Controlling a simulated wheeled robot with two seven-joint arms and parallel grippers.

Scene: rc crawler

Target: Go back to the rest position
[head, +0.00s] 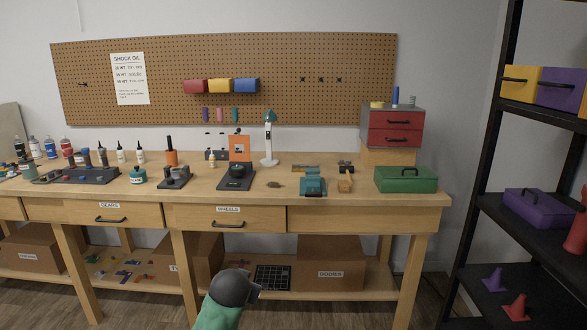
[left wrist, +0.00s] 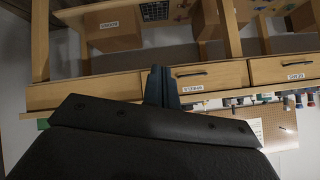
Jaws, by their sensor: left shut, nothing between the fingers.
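My left gripper (left wrist: 161,88) shows in the left wrist view, its two dark fingers together with nothing between them. In that view the bench appears upside down behind the fingers, with the drawer front (left wrist: 208,75) just beyond them in the picture. The fingers look clear of it. In the head view a green and dark grey part of my arm (head: 232,288) rises from the bottom edge, in front of the bench's lower shelf. My right gripper is in neither view.
A wooden workbench (head: 340,220) with drawers runs across the room, holding tools, bottles and a green box (head: 405,179). Cardboard boxes (head: 330,262) stand on its lower shelf. A black shelf rack (head: 480,150) stands at the right. Bare floor (head: 140,308) shows in front.

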